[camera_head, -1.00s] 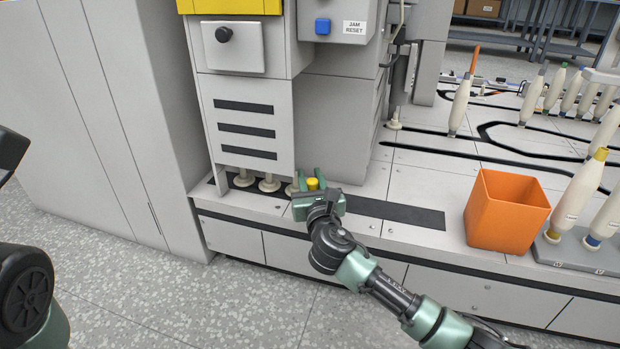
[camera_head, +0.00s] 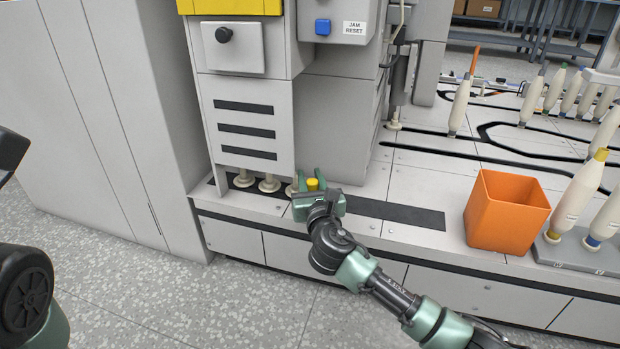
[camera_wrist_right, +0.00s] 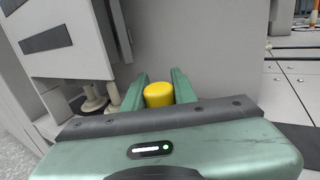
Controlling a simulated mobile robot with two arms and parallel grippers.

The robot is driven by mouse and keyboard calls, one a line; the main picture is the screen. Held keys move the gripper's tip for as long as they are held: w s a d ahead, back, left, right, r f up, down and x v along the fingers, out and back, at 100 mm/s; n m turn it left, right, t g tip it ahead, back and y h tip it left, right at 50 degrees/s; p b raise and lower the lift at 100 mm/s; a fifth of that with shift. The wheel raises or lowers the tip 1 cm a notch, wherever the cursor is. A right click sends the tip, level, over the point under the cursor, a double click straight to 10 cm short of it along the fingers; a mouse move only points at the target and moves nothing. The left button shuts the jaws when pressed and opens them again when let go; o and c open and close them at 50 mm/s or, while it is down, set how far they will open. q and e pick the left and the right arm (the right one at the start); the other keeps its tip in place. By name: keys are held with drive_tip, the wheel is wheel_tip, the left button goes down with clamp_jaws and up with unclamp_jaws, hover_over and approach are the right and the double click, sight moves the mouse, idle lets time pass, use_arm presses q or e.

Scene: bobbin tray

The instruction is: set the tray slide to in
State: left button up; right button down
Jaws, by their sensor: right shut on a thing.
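My right gripper (camera_head: 312,184) is at the foot of the grey machine, low over the white deck. Its two green fingers are shut on a yellow knob (camera_head: 312,183), which shows between them in the right wrist view (camera_wrist_right: 158,95). The knob appears to be the handle of the tray slide; the slide itself is mostly hidden under the gripper. A dark strip (camera_head: 400,213) runs along the deck to the right of the gripper. At the left edge of the head view only part of my left arm shows, and its gripper is not in view.
Several cream bobbin feet (camera_head: 269,183) stand under the slotted panel (camera_head: 245,130), left of the gripper. An orange bin (camera_head: 506,212) and a grey base with bobbins (camera_head: 575,252) stand on the deck at right. The deck between gripper and bin is clear.

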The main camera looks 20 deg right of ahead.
idle(0.4)
drive_tip(key=w+a, duration=0.1)
drive_tip(key=a, duration=0.1)
drive_tip(key=w+a+p, duration=0.1)
drive_tip(key=shift+w+a, duration=0.2)
drive_tip(key=shift+a, duration=0.2)
drive_tip(key=c, duration=1.1)
unclamp_jaws()
